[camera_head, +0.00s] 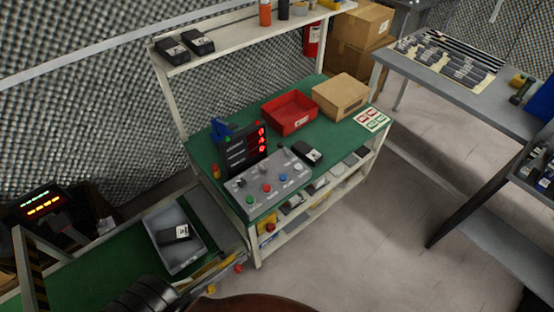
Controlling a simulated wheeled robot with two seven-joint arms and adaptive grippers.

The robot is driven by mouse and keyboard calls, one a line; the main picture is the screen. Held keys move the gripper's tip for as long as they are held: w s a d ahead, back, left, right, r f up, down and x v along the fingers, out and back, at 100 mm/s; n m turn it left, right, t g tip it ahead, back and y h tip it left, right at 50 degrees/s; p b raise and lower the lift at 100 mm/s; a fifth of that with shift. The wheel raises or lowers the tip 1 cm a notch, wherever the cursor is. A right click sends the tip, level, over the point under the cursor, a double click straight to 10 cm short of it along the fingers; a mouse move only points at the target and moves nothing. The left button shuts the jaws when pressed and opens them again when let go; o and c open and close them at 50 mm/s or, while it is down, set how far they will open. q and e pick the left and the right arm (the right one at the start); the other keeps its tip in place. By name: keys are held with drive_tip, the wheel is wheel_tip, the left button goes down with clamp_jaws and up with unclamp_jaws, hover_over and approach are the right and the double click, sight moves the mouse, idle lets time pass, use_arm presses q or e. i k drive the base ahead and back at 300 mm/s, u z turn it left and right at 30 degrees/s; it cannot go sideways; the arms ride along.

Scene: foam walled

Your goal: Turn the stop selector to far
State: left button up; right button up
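A grey control panel (268,203) sits on the green-topped workbench (205,150), near its front left. It carries a green button (249,200), a red button (266,188), a blue button (283,178) and a pale button (298,167). Small dark and metallic knobs sit along its back row. Their labels and pointer directions are too small to read, so I cannot tell which is the stop selector or how it is set. A black display (244,149) with red lights stands behind the panel. Neither of my grippers can be made out.
A black device (307,153) lies right of the panel. A red bin (289,113) and a cardboard box (341,95) stand farther back. A grey tray (183,260) holding a black device is at lower left. Open floor (370,250) lies right of the bench.

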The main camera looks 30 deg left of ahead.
sight(263, 169)
drive_tip(key=i, duration=0.6)
drive_tip(key=u, duration=2.25)
